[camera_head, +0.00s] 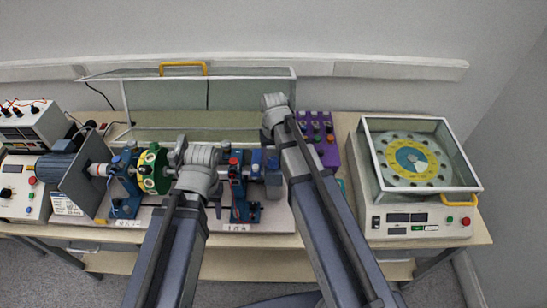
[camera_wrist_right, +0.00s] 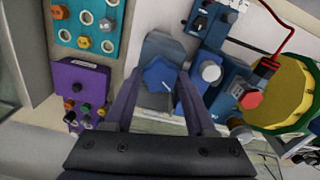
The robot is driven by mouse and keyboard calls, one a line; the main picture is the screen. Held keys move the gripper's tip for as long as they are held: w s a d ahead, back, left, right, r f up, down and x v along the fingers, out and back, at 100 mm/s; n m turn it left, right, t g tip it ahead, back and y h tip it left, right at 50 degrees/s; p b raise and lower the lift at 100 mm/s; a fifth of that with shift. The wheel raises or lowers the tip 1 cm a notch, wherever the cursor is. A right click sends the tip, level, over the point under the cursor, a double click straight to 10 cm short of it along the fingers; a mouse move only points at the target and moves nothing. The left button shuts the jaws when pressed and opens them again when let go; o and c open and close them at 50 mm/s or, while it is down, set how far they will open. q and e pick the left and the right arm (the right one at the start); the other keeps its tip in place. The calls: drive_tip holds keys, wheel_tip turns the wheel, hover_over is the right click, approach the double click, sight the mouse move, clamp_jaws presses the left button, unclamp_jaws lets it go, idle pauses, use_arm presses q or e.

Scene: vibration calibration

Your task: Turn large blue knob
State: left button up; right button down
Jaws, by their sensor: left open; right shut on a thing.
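The large blue knob (camera_wrist_right: 160,75) sits on a grey block in the right wrist view. My right gripper (camera_wrist_right: 160,90) has its two purple-grey fingers on either side of the knob and is shut on it. In the head view, the knob's grey-blue block (camera_head: 273,182) shows at the right end of the shaft rig, beside my right arm. My right wrist hides part of the area behind it. My left gripper (camera_head: 198,172) is open above the middle of the rig, right of the green disc (camera_head: 152,168). Its fingertips are mostly hidden by its own wrist.
A purple panel with small knobs (camera_head: 327,152) stands right of my right arm. A calibration box with a clear lid (camera_head: 420,218) is at the right. A motor (camera_head: 57,167) and instruments (camera_head: 30,127) stand at the left. A clear guard with a yellow handle (camera_head: 183,66) stands behind.

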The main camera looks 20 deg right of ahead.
sight(274, 160)
drive_tip(key=shift+n, duration=0.4)
drive_tip(key=shift+c, duration=1.1)
unclamp_jaws()
drive_tip(key=shift+r, duration=0.1)
wheel_tip(274, 160, up, 8)
drive_tip(key=p, duration=0.8)
drive_tip(key=shift+f, duration=0.2)
